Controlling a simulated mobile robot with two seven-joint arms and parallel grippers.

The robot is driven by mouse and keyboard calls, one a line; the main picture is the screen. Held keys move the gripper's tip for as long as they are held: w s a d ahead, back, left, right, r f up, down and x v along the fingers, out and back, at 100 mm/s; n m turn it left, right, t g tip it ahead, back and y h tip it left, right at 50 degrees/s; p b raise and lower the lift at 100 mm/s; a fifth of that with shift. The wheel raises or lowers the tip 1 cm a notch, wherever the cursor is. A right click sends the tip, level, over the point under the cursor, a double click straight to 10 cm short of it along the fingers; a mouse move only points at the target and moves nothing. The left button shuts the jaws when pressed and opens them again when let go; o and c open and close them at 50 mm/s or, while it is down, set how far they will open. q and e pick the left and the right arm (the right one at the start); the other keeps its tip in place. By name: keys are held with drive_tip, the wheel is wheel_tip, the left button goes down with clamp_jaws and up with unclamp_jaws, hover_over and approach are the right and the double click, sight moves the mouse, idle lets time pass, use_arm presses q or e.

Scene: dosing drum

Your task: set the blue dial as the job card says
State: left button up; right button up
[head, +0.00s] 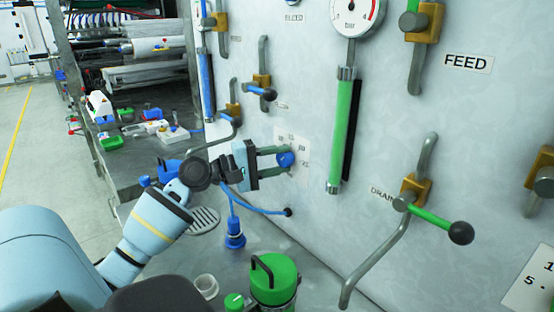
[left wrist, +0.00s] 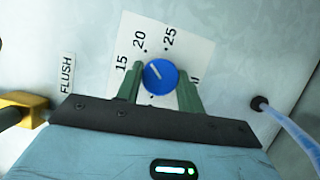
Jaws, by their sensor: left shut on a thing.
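The blue dial (head: 286,159) sits on a white scale plate on the grey panel. The plate (left wrist: 190,62) also shows 25, with another number partly hidden by a finger. My left gripper (head: 279,160) has its green fingers closed on either side of the dial; the fingers also show in the left wrist view (left wrist: 159,88). A white card (head: 532,283) at the lower right is cut off, with only "1" and "5." showing. My right gripper is out of view.
Several valves with handles surround the dial, including a green DRAIN lever (head: 428,218). A green sight tube (head: 345,130) stands right of it. A green-lidded jar (head: 274,280) and a blue plug (head: 235,236) are below. A cluttered shelf (head: 150,185) is at left.

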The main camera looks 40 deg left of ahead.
use_arm(q)
drive_tip(key=shift+m, duration=0.5)
drive_tip(key=o, duration=1)
drive_tip(key=shift+s+a+f, duration=0.1)
drive_tip(key=shift+s+a, duration=0.15)
drive_tip(key=shift+s, duration=0.25)
drive_tip(key=shift+b+v, duration=0.45)
drive_tip(key=shift+v, duration=2.9)
